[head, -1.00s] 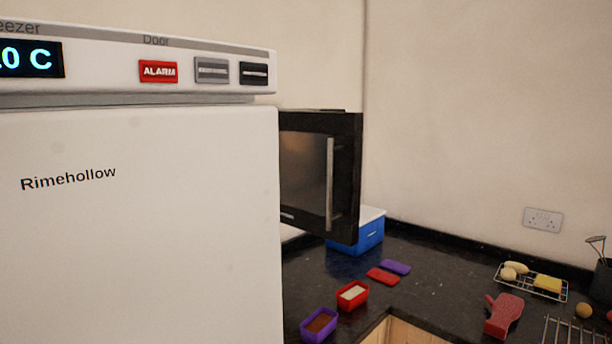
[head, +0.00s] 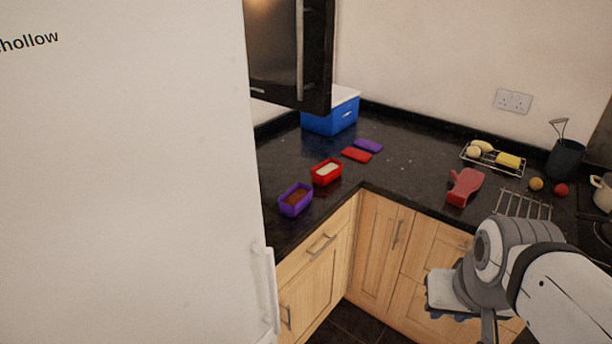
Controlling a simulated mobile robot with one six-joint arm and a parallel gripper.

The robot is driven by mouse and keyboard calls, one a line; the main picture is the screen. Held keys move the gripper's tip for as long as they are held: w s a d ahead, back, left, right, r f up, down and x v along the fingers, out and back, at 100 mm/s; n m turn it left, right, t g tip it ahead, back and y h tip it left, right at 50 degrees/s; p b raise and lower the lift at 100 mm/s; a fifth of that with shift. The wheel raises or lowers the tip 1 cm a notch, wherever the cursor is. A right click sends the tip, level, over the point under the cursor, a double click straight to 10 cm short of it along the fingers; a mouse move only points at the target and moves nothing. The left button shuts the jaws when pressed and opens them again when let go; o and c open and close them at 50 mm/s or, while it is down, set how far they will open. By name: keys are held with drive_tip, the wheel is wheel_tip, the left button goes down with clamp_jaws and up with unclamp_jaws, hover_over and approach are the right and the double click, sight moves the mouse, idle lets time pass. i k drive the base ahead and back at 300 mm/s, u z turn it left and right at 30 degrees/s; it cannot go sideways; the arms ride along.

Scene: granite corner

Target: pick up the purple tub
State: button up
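The purple tub (head: 295,200) stands open on the dark counter near its front left edge, close to the freezer. It holds something brown. A flat purple lid (head: 368,146) lies farther back on the counter. My gripper (head: 452,298) is low at the right in the head view, in front of the lower cupboards and well apart from the tub. Its fingers are not clear from this angle, so I cannot see whether it is open or shut.
A red tub (head: 326,172) with pale contents and a red lid (head: 356,155) are behind the purple tub. The white freezer (head: 130,180) fills the left. An open black microwave door (head: 318,60) hangs above a blue box (head: 330,121). A red mitt (head: 465,187) lies right.

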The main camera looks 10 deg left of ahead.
sight(292, 201)
drive_tip(key=k, duration=0.45)
drive_tip(key=z, duration=0.2)
drive_tip(key=i, duration=1.6)
drive_tip(key=u, duration=0.95)
drive_tip(key=i, duration=0.3)
drive_tip(key=u, duration=0.2)
